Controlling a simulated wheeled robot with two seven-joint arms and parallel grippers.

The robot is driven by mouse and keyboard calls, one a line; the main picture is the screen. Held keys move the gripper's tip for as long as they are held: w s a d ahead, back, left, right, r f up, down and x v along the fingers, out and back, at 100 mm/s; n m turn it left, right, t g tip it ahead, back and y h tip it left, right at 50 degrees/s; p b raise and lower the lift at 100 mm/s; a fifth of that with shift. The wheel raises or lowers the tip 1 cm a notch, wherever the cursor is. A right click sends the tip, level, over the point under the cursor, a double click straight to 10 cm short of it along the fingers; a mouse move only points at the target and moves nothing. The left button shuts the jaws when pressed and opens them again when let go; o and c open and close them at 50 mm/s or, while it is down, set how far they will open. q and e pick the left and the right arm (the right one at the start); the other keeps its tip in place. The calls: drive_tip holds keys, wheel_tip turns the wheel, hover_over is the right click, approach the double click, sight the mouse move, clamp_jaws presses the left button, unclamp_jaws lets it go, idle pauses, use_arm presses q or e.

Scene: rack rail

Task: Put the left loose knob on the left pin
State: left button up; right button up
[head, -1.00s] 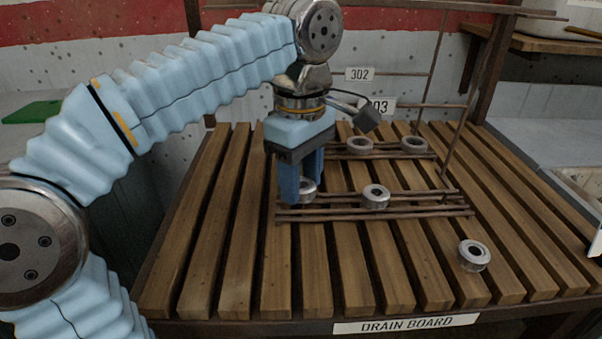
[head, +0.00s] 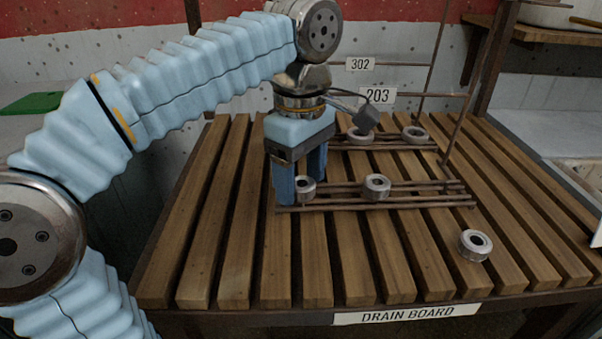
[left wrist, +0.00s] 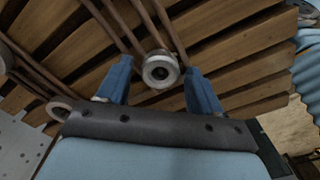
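My left gripper (head: 300,190) points down over the left end of the front rail pair (head: 420,206), fingers apart. A silver ring-shaped knob (head: 305,188) sits there between the fingers. The left wrist view shows this knob (left wrist: 160,70) between the two open fingers, with a gap on each side. A second knob (head: 376,187) sits further right on the front rails. Two more knobs, one (head: 360,136) left and one (head: 414,135) right, are on the back rails. Another knob (head: 475,245) lies on the slats at the front right. I cannot make out a pin. My right gripper is not in view.
The slatted wooden drain board (head: 240,270) has free room at the left and front. Thin upright rods (head: 458,125) stand at its right side. Labels 302 (head: 360,64) and 203 (head: 378,96) hang behind. A wooden shelf (head: 540,36) is at the back right.

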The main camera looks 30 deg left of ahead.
use_arm(q)
drive_tip(key=shift+o, duration=0.4)
drive_tip(key=shift+r, duration=0.1)
wheel_tip(320, 180, up, 12)
drive_tip(key=p, duration=0.5)
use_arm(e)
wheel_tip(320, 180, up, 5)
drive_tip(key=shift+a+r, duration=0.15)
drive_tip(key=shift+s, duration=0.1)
